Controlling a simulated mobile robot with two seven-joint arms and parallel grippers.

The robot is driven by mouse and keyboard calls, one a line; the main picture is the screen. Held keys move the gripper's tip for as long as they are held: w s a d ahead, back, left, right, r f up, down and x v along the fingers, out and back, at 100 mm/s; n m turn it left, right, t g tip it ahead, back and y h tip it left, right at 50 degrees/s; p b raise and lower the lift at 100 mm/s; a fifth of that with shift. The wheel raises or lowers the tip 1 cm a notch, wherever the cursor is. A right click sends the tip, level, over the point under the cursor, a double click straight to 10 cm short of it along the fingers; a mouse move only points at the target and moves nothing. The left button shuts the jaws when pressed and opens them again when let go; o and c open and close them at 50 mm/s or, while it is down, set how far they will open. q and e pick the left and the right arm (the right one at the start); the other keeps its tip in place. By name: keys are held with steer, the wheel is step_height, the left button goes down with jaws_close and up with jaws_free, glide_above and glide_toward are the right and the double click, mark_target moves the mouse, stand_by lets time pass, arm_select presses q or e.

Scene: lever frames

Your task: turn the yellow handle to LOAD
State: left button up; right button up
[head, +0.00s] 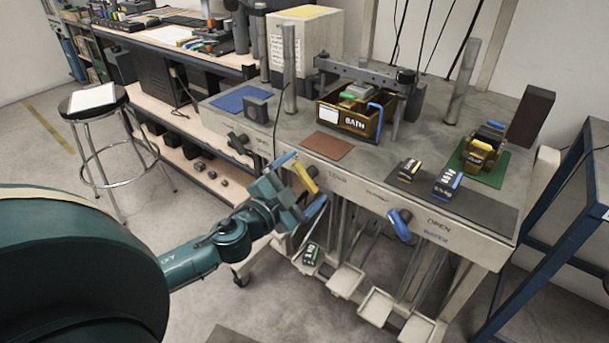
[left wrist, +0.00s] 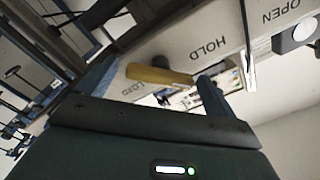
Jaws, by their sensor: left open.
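The yellow handle (head: 304,176) is on the front panel of the grey bench, near the panel's middle. My left gripper (head: 300,183) is open in front of it, with its blue-tipped fingers on either side of the handle. In the left wrist view the yellow handle (left wrist: 160,75) lies across the gap between the two fingers (left wrist: 155,88). I cannot tell whether either finger touches it. The LOAD label (left wrist: 139,89) and the HOLD label (left wrist: 208,49) show upside down near it. The handle's pivot is partly hidden, and which label it points at is unclear. My right gripper is out of view.
A blue handle (head: 399,225) sits further right on the panel, and a dark knob (head: 237,143) further left. Pedals (head: 345,280) hang below. The BATH box (head: 352,118) and small blocks (head: 447,184) stand on the bench top. A stool (head: 93,102) is at left, a blue rack (head: 560,230) at right.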

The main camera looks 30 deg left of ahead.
arm_select(q)
steer(key=shift+w, duration=0.55)
steer(key=shift+c, duration=0.4)
steer(key=c, duration=0.9)
